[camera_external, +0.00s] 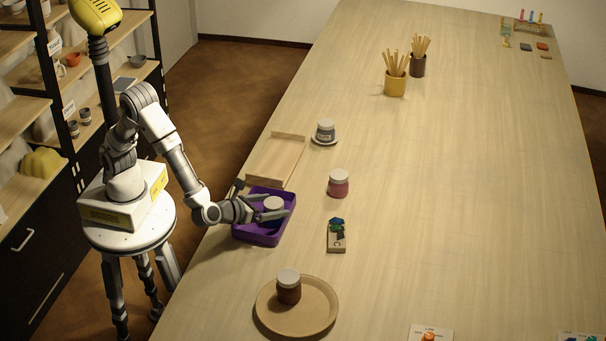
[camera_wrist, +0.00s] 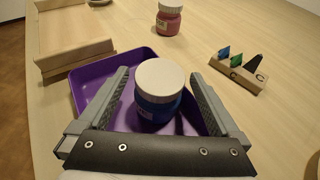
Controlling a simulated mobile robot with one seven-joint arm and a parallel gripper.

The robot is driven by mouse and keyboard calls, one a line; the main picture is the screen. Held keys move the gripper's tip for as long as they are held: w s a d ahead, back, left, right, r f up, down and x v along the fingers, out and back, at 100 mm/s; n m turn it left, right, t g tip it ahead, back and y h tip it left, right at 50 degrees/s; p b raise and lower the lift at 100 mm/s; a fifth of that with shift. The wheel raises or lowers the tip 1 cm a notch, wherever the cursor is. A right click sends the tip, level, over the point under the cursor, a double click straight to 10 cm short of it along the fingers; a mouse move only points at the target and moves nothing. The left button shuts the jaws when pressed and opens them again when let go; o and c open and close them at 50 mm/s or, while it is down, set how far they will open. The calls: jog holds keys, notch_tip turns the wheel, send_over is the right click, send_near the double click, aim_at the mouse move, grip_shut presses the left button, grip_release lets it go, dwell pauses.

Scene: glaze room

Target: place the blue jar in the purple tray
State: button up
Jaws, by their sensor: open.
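The blue jar (camera_wrist: 158,100) with a white lid stands upright inside the purple tray (camera_wrist: 90,88). In the external view the jar (camera_external: 273,213) shows inside the tray (camera_external: 262,238), partly hidden by my gripper. My gripper (camera_external: 272,207) is over the tray. In the wrist view my gripper (camera_wrist: 162,82) is open, with one finger on each side of the jar and a visible gap to each.
A wooden tray (camera_external: 262,170) lies just beyond the purple tray. A pink jar (camera_external: 338,184) and a small block with coloured pieces (camera_external: 336,240) stand to the right. A round tan tray (camera_external: 325,306) holds a brown jar (camera_external: 288,289). The table's right side is largely clear.

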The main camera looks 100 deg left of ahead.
jog(key=v, duration=0.7)
jog(key=shift+s+d+r+p, duration=0.15)
jog(key=shift+s+d+p, duration=0.1)
jog(key=shift+p, duration=0.05)
jog(key=shift+a, duration=0.1)
